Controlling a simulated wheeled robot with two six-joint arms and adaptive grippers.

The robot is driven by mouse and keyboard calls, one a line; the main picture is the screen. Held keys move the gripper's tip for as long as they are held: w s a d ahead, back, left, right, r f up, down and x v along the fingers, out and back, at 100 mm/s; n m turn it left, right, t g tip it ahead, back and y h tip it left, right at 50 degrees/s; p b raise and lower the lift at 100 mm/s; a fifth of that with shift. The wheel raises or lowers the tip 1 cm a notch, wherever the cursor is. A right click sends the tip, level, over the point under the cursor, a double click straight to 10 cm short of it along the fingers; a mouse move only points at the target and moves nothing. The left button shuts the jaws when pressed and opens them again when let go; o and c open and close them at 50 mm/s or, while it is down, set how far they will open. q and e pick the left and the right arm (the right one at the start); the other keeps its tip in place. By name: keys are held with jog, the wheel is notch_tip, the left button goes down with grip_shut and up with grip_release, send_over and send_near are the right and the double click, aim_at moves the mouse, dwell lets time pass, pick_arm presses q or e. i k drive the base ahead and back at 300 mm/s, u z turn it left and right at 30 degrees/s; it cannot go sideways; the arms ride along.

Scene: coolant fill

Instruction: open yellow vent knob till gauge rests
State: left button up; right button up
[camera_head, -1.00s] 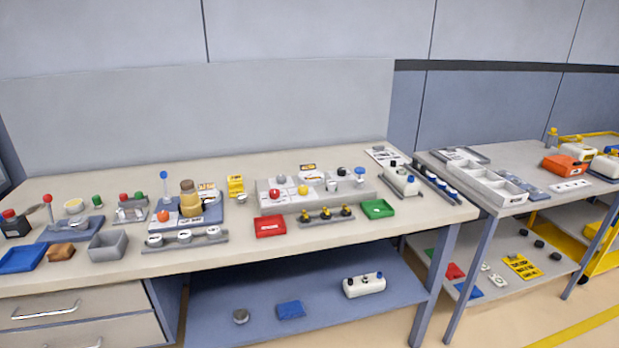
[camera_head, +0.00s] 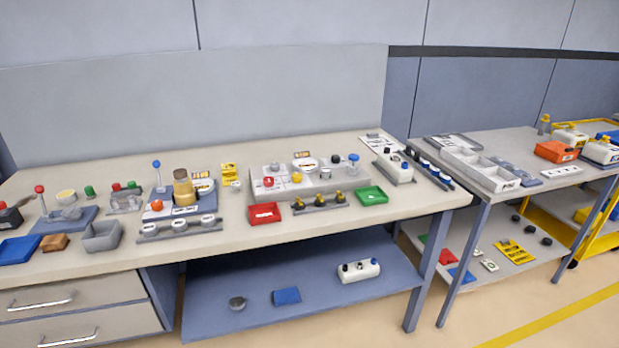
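The yellow vent knob (camera_head: 297,178) sits on a grey panel block (camera_head: 330,184) in the middle of the bench, to the right of a red knob (camera_head: 268,182). A round white gauge (camera_head: 305,164) with a coloured dial stands just behind the yellow knob. Its needle is too small to read. Another white round dial (camera_head: 203,186) stands beside the tan and brown cylinder on the left. Neither of my grippers shows in the head view.
A second table (camera_head: 520,150) and yellow cart (camera_head: 560,217) are further right.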

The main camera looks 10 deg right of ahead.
aim_at(297, 177)
jog(key=k, duration=0.65)
jog(key=u, duration=0.6)
jog(key=i, duration=1.9)
jog(key=z, duration=0.9)
